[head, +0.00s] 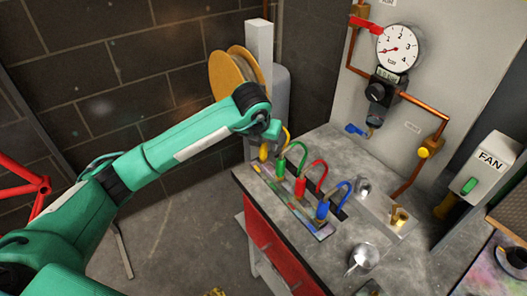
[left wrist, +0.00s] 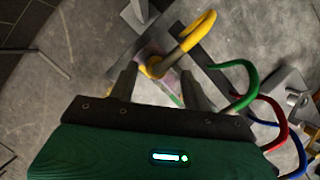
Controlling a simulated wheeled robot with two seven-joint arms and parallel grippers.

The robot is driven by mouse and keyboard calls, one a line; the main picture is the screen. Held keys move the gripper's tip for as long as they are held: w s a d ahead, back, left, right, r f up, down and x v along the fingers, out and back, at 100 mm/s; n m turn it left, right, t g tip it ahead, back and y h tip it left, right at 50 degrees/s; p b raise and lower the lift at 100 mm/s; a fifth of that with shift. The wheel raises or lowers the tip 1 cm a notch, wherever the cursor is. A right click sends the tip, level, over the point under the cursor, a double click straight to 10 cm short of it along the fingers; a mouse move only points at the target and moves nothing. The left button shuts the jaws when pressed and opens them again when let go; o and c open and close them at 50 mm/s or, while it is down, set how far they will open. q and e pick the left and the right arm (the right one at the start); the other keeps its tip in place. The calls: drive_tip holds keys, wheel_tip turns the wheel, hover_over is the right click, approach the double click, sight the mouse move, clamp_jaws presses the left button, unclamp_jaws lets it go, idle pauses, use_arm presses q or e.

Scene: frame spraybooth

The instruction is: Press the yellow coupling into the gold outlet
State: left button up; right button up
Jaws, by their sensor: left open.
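The yellow coupling (head: 263,152) stands at the far left end of the rack of couplings on the bench, with a yellow hose looping from it. In the left wrist view the yellow coupling (left wrist: 154,68) shows between the tips of my left gripper (left wrist: 157,76), which is open with a finger on either side. I cannot tell whether the fingers touch it. In the head view my left gripper (head: 270,136) is over that end of the rack, its fingers mostly hidden. The gold outlet (head: 399,217) stands on a metal plate at the bench's right side. My right gripper is out of view.
The green (head: 280,166), red (head: 300,186) and blue (head: 322,209) couplings stand in a row beside the yellow one, their hoses arching up. A silver outlet (head: 363,187) is near the gold one. A metal cup (head: 362,258) stands at the front. A gauge (head: 397,47) and copper pipes are behind.

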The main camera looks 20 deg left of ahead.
sight(263, 147)
use_arm(q)
drive_tip(key=x, duration=0.2)
drive_tip(key=p+x, duration=0.1)
drive_tip(key=shift+w+a+f, duration=0.1)
drive_tip(key=shift+a+f, duration=0.2)
drive_tip(key=shift+f, duration=0.2)
clamp_jaws()
drive_tip(key=shift+r, duration=0.1)
